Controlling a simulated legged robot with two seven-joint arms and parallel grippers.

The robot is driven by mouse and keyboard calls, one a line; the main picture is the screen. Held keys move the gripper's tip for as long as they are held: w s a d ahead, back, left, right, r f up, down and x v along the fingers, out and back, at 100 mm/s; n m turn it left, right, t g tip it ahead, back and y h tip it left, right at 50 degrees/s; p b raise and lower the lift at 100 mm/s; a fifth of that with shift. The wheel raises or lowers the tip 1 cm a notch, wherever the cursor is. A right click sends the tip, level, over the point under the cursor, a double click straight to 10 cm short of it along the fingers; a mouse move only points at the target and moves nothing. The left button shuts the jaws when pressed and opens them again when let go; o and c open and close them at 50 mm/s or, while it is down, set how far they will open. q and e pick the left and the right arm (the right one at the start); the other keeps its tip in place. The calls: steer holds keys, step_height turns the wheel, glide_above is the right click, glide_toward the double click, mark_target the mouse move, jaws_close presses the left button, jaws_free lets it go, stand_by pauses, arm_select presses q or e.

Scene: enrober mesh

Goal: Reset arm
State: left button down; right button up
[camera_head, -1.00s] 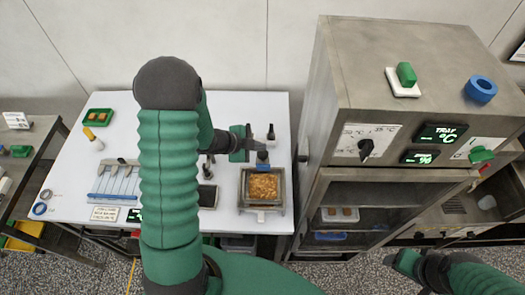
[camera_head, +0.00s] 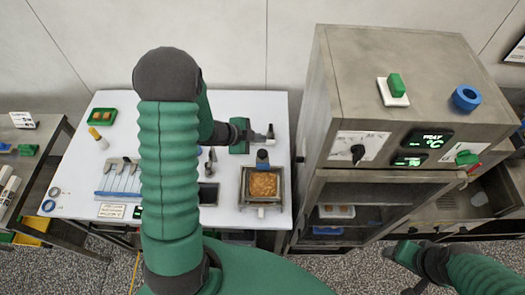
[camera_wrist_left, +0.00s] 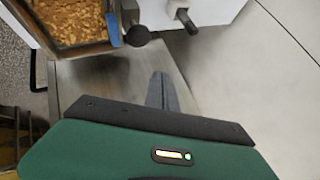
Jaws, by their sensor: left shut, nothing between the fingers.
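My left arm reaches in over the white table (camera_head: 110,175), and its gripper (camera_head: 268,134) is shut and empty above the table's back right part. In the left wrist view its fingers (camera_wrist_left: 162,92) are together with nothing between them. A metal mesh tray (camera_head: 245,200) of brown crumbly bits (camera_head: 263,184) lies just in front of the gripper, apart from it; its corner shows top left in the wrist view (camera_wrist_left: 108,45). My right gripper (camera_head: 402,252) is low at the right, in front of the cabinet; its fingers are too unclear to judge.
A tall metal cabinet (camera_head: 420,75) with a dial and lit displays stands right of the table. A side shelf (camera_head: 30,160) stands at far left.

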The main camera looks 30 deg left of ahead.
mark_target(261, 156)
stand_by(0.4)
arm_select(q)
steer(key=f+n+y+b, duration=0.1)
steer(key=b, duration=0.1)
steer(key=f+n+y+b, duration=0.1)
steer(key=b, duration=0.1)
steer(key=shift+w+n+b, duration=0.3)
steer(key=shift+w+n, duration=0.1)
steer(key=n+y+b, duration=0.1)
steer(key=s+d+f+n+g+b, duration=0.1)
steer(key=n+b, duration=0.1)
steer(key=shift+s+f+y, duration=0.25)
steer(key=shift+f+y, duration=0.05)
steer(key=shift+y, duration=0.1)
steer(key=s+d+f+n+g+b, duration=0.1)
steer(key=s+d+n+g+b, duration=0.1)
steer(key=s, duration=0.5)
steer(key=s+d+f+n+g+b, duration=0.2)
steer(key=s+d+n+b, duration=0.2)
steer(key=s+d, duration=0.3)
steer(key=shift+s+d+f+n+g, duration=0.15)
steer(key=shift+d+f+n+g, duration=0.2)
steer(key=shift+d+n, duration=0.75)
steer(key=shift+a, duration=0.2)
steer(key=shift+d, duration=0.2)
steer(key=shift+a, duration=0.1)
